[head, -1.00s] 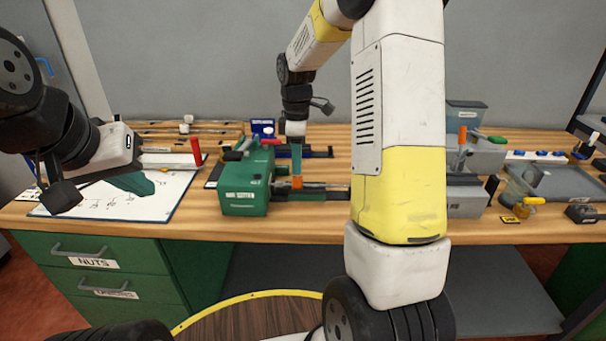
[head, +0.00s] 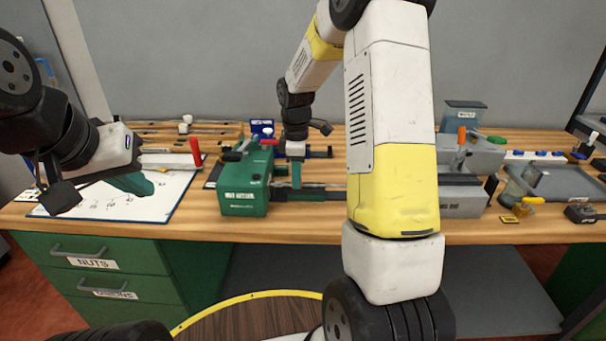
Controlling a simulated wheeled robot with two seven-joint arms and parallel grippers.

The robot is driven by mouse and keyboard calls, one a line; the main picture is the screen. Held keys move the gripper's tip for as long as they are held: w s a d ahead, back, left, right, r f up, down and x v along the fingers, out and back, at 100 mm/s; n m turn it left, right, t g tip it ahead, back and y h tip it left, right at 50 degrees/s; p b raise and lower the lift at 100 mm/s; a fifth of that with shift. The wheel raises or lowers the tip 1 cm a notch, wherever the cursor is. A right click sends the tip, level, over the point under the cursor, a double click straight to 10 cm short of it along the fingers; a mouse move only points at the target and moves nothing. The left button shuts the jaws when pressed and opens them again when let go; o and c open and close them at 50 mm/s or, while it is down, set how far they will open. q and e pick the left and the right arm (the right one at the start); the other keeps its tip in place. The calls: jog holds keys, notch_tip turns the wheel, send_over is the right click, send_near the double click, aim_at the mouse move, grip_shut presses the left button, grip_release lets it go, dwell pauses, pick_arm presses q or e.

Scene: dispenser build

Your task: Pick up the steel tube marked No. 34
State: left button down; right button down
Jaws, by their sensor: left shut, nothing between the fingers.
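I cannot make out the number 34 on anything, so the steel tube marked No. 34 is not identified. A grey bar (head: 322,194) runs right from the green vise-like block (head: 244,190). My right gripper (head: 296,168) points down just above this bar, beside the block. Its fingertips are too small to tell open or shut, and any contact is unclear. My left gripper (head: 122,168) is shut and empty over the white sheet at the left. A dark green shape (head: 133,184) shows just under it.
Long thin rods (head: 160,132) lie at the back left of the bench. A red handle (head: 195,150) stands by the white sheet (head: 105,205). A grey vise (head: 470,160) and a grey tray (head: 570,182) are at the right. My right forearm hides the bench centre.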

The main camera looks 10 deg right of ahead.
jog(key=shift+r, duration=0.1)
jog(key=shift+r, duration=3.35)
jog(key=shift+s, duration=0.1)
